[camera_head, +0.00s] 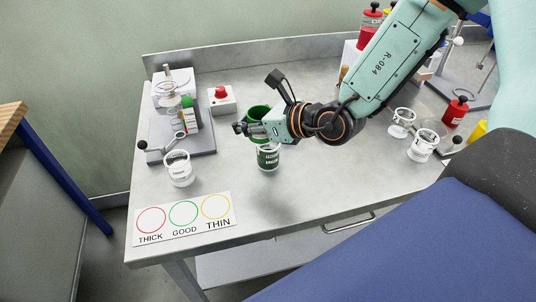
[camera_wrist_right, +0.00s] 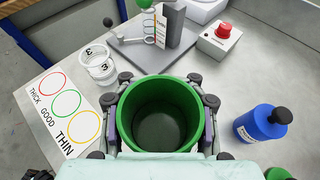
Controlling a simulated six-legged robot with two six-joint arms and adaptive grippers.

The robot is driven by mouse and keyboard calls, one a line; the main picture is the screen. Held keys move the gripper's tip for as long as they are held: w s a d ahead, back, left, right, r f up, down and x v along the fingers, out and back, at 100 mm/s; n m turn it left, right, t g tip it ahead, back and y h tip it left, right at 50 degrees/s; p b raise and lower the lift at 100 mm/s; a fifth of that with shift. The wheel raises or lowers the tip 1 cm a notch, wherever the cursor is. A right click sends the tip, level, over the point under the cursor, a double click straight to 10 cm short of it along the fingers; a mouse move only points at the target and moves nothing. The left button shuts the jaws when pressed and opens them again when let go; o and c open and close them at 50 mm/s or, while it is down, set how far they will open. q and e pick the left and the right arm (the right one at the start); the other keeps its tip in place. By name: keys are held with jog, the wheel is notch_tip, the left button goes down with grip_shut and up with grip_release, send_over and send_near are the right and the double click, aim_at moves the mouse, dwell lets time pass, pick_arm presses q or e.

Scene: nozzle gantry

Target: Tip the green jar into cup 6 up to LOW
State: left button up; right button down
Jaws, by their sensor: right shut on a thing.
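My left gripper is not in view.
A grey stand (camera_head: 190,143) with stacked rings is behind the left cup. A red button box (camera_head: 221,99) is beside it. A THICK, GOOD, THIN card (camera_head: 183,217) lies at front left. A blue bottle (camera_wrist_right: 259,122) is right of the jar. The table's front middle is clear.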

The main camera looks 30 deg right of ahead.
notch_tip(320, 180, up, 3)
jog(key=p, duration=0.3)
jog(key=shift+r, duration=0.1)
dwell(0.6)
jog(key=shift+w, duration=0.1)
dwell(0.3)
